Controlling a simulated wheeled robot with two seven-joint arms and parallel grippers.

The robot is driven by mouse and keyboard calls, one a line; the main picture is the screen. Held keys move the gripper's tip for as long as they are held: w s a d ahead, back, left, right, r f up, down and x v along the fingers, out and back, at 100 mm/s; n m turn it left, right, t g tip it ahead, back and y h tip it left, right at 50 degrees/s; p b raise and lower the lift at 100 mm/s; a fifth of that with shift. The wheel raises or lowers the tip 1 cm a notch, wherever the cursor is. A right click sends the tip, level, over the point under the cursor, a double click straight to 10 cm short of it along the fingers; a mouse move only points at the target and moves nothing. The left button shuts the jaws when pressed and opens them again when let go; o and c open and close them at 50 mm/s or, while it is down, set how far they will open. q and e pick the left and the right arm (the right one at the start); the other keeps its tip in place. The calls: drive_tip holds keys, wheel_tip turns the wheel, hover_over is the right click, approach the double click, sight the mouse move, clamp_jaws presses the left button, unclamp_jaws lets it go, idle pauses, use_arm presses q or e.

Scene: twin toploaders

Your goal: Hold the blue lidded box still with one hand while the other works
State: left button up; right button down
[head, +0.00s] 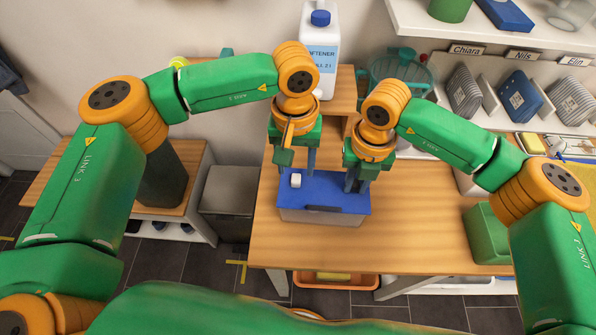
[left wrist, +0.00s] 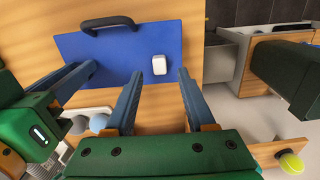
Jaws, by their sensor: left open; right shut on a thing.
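The blue lidded box (head: 335,197) stands on the wooden table, its blue lid flat on top and a dark handle (head: 323,209) on the near side. The lid also shows in the left wrist view (left wrist: 115,60). A small white block (head: 295,181) lies on the lid near its left side; it also shows in the left wrist view (left wrist: 159,64). My left gripper (head: 296,170) is open and empty over the lid's back left, fingers apart just behind the white block. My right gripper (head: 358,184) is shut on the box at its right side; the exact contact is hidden.
A softener bottle (head: 318,55) stands behind the box on a raised wooden shelf. A green bin (head: 487,235) sits at the table's right. A grey bin (head: 228,200) is left of the table.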

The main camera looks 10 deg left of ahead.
sight(296, 178)
use_arm(q)
wheel_tip(296, 178, down, 4)
drive_tip(key=shift+r, duration=0.2)
drive_tip(key=shift+c, duration=0.2)
clamp_jaws()
